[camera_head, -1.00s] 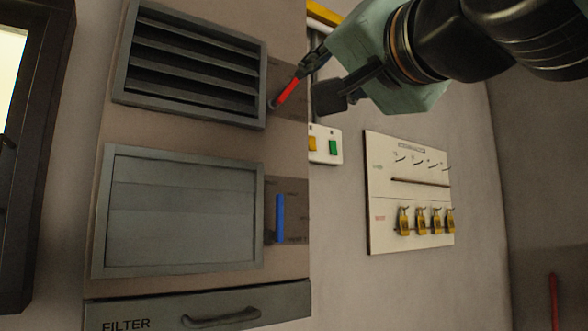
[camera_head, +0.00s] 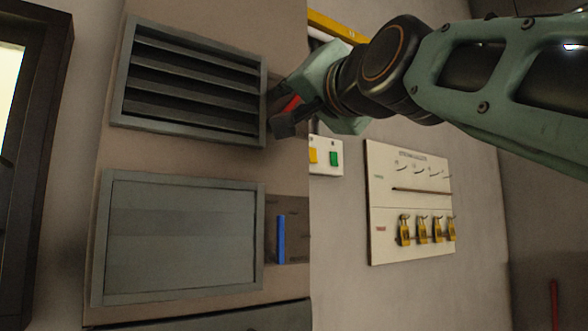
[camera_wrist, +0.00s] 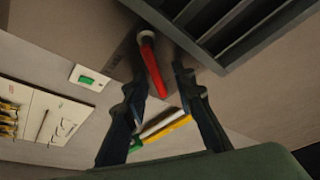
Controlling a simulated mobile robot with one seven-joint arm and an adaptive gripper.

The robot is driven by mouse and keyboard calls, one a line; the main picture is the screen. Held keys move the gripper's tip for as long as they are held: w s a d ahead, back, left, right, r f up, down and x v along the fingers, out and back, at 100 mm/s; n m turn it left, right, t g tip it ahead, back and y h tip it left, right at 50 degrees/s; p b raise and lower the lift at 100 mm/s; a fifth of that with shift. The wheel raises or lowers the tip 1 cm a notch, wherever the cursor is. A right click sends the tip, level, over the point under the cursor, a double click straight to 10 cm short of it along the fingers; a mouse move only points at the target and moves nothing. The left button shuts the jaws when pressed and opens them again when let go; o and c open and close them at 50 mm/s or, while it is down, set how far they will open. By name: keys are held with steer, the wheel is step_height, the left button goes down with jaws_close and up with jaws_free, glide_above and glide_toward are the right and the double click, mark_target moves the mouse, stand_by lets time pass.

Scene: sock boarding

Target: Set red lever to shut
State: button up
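The red lever (camera_head: 291,103) is beside the upper louvre vent (camera_head: 190,83), whose slats stand open with dark gaps. It is partly hidden by my gripper (camera_head: 280,108) in the head view. In the wrist view the red lever (camera_wrist: 153,68) lies between the two fingers of my gripper (camera_wrist: 160,82). The fingers are open, one on each side of it, with a visible gap on both sides. The lever's base is at a pale round pivot on the panel. Its labels are mostly hidden.
A blue lever (camera_head: 281,240) stands upright beside the lower louvre (camera_head: 180,238), whose slats are shut. A switch plate (camera_head: 326,156) with yellow and green buttons and a padlock board (camera_head: 410,200) are to the right. A yellow bar (camera_head: 335,27) runs above.

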jaws_close()
steer(key=shift+a+f, duration=0.1)
steer(key=shift+s+a+n+y+b, duration=0.15)
steer(key=shift+n+y+b, duration=0.25)
steer(key=shift+n+b, duration=0.55)
steer(key=shift+s+a+r+n+y+b, duration=0.2)
steer(key=shift+n+y+b, duration=0.4)
steer(key=shift+n, duration=0.45)
steer(key=shift+s+a+r+n+y+b, duration=0.15)
steer(key=shift+n+y+b, duration=0.25)
steer(key=shift+n+b, duration=0.45)
steer(key=shift+g, duration=0.3)
jaws_free()
